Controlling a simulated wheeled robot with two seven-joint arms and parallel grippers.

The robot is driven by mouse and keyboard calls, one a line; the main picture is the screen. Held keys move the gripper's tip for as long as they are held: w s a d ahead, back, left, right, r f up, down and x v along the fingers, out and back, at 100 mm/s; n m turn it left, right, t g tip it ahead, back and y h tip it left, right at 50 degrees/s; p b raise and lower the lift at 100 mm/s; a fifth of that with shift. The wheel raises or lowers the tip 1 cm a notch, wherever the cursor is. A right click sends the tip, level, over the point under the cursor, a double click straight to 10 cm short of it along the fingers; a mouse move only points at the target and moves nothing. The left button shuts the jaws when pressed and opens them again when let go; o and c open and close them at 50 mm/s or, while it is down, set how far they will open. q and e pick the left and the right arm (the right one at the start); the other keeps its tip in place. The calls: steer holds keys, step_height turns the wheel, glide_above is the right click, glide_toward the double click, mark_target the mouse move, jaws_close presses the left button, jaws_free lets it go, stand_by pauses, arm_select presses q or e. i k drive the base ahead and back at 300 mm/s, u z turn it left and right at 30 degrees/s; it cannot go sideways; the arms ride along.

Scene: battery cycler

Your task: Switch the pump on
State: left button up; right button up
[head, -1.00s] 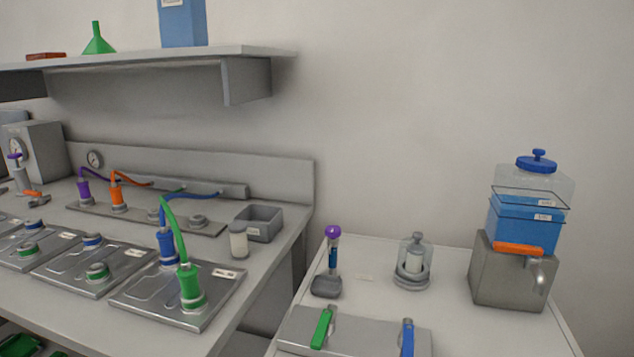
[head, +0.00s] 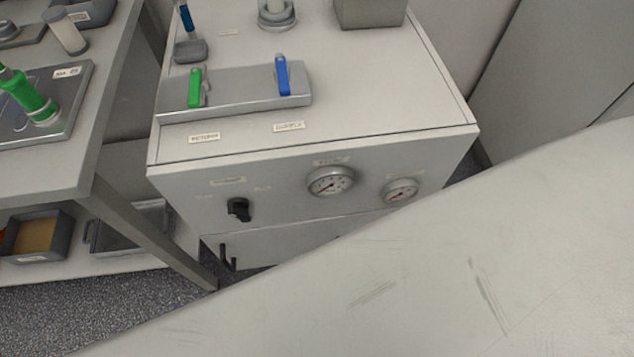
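A black rotary switch (head: 239,209) sits on the left of the white cabinet's front panel (head: 280,195). Small labels are above and beside it, too small to read. Two round gauges, a larger one (head: 330,181) and a smaller one (head: 401,190), are to its right. On the cabinet top, a green lever (head: 195,88) and a blue lever (head: 282,75) stand on a grey metal block, with labels in front that seem to read RETURN and SUPPLY. Neither of my grippers is in view.
A large pale surface (head: 400,280) fills the lower right, close to the camera, and cuts across the view below the cabinet. A bench (head: 60,170) with a green connector (head: 30,98) stands at left. Bins (head: 38,237) sit on its lower shelf.

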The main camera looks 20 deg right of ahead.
mark_target(236, 207)
steer(key=z, duration=1.95)
steer(key=k, duration=1.35)
steer(key=u, duration=1.85)
steer(key=i, duration=0.5)
